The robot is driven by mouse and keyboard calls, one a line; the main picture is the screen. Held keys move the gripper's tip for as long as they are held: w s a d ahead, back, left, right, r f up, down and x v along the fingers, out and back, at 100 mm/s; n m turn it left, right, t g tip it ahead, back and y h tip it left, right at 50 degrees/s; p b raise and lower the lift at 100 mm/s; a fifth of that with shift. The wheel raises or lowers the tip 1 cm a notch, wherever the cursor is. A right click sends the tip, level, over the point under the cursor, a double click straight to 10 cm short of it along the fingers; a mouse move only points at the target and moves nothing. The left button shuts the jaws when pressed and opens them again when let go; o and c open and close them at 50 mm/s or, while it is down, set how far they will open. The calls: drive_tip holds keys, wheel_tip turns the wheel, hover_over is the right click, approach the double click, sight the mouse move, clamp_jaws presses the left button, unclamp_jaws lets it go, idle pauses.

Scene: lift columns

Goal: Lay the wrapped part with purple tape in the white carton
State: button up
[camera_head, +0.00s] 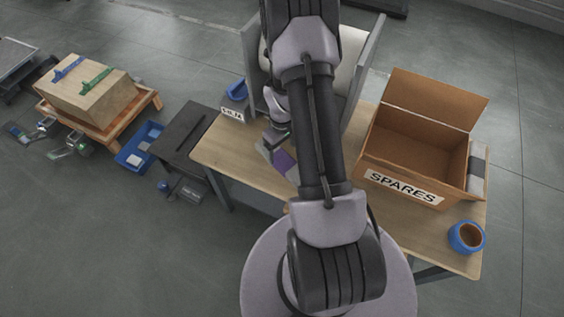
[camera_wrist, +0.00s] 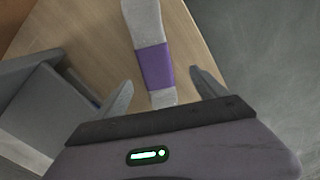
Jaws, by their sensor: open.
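The wrapped part (camera_head: 284,162) lies on the wooden table, left of my arm; it is pale grey with a purple tape band. In the wrist view the part (camera_wrist: 155,67) runs up the picture between the two fingers of my gripper (camera_wrist: 160,79). The gripper is open, with a gap on each side of the part. In the head view my gripper (camera_head: 277,131) is partly hidden by my arm. I cannot identify a white carton for sure; a grey-walled box with a pale inside (camera_head: 349,47) stands behind my arm, largely hidden.
An open brown carton marked SPARES (camera_head: 402,188) stands on the table's right, with a blue roll (camera_head: 466,237) near the front right corner. A small labelled sign (camera_head: 233,115) and a blue item (camera_head: 237,91) are at the back left.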

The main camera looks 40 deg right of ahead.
sight(283, 162)
wheel_tip(283, 162, down, 4)
drive_tip(key=shift+f+b, duration=0.1)
drive_tip(key=shift+b, duration=0.45)
drive_tip(key=f+b, duration=0.2)
drive_tip(key=f, duration=0.3)
drive_tip(key=shift+d+b, duration=0.35)
drive_tip(key=shift+b, duration=0.05)
drive_tip(key=shift+s+r, duration=0.1)
drive_tip(key=shift+r, duration=0.05)
drive_tip(key=shift+c, duration=0.2)
clamp_jaws()
